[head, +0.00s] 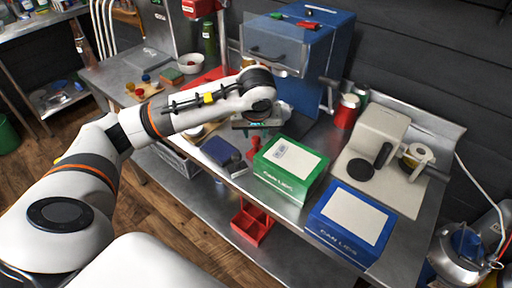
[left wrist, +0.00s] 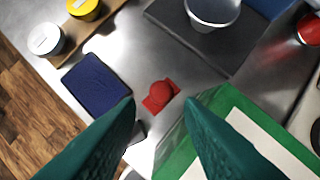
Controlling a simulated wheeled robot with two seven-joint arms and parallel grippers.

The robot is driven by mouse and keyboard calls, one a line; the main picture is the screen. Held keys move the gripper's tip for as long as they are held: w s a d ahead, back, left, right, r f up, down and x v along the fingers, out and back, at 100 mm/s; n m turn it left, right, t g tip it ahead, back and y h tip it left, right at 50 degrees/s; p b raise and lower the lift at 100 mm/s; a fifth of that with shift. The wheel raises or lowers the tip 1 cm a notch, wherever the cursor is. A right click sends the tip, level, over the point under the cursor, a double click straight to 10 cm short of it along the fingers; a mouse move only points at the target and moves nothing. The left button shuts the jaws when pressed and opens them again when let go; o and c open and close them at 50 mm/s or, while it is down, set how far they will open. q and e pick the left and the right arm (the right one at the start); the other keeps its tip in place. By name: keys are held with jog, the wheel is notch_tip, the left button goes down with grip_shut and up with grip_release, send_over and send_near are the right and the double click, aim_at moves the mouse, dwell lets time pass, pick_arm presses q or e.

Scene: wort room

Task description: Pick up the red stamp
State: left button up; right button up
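In the head view the stamp (head: 254,148) shows small, beside the green box (head: 291,170). My left gripper (head: 258,122) is above the table over this area. In the left wrist view its two teal fingers are spread apart with nothing between them, and the stamp appears just beyond and between the fingertips. My right gripper is not in view.
A blue box (head: 350,222) stands right of the green box. A blue cabinet (head: 300,50) with a clear front panel stands behind my gripper. A red cup (head: 346,111) and a cream machine (head: 380,135) are to the right. A red bin (head: 252,222) sits below the tabletop.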

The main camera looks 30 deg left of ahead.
aim_at(256, 138)
pick_arm(q)
jog(key=shift+x, duration=0.75)
jog(key=p+x, duration=0.2)
jog(key=x, duration=0.2)
jog(key=shift+w+f, duration=0.1)
jog(key=shift+f, duration=0.05)
jog(key=shift+w+a+f, duration=0.15)
jog(key=shift+f, duration=0.3)
jog(key=c, duration=0.7)
